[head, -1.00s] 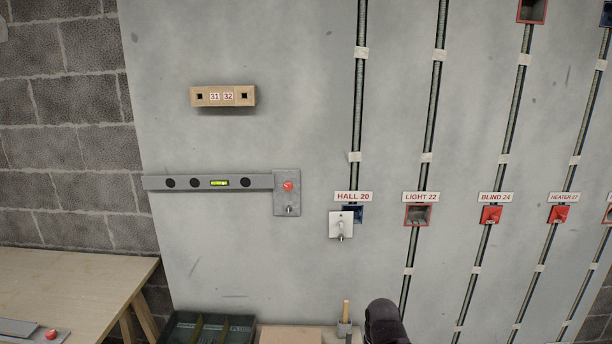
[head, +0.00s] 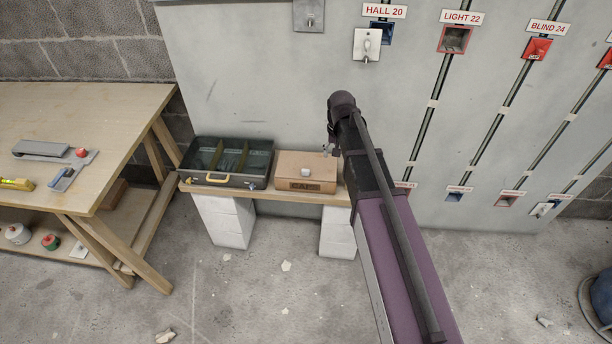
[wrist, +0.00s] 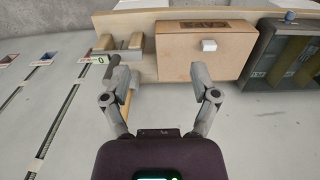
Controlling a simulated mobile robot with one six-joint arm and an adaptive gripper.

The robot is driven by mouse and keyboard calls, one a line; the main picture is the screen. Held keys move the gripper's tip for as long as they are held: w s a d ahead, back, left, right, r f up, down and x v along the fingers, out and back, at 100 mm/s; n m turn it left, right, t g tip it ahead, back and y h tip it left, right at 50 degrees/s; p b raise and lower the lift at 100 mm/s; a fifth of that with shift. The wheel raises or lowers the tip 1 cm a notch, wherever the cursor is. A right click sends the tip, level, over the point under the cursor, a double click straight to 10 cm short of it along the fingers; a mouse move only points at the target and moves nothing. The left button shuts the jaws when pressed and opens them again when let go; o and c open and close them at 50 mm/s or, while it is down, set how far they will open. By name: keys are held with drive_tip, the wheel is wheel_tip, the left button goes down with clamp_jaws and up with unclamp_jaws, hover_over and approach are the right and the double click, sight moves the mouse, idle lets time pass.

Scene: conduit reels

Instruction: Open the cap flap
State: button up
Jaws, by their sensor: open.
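My gripper (wrist: 154,70) is open and empty. Its right fingertip overlaps the box's lower edge in the picture, and the knob lies beyond it, up and right.
An open dark toolbox (head: 228,163) stands left of the box. A wooden holder (wrist: 121,48) with a tool is beside the box in the wrist view. A workbench (head: 70,120) is at the left; the conduit wall (head: 270,80) rises behind.

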drive_tip(key=b, duration=0.3)
hover_over(306, 170)
wheel_tip(306, 170, down, 4)
drive_tip(key=shift+a+f, duration=0.15)
drive_tip(key=shift+f, duration=0.05)
drive_tip(key=shift+f, duration=0.1)
wheel_tip(306, 170, down, 14)
drive_tip(key=b, duration=1.3)
drive_tip(key=shift+r+b, duration=0.25)
drive_tip(key=shift+b, duration=0.15)
clamp_jaws()
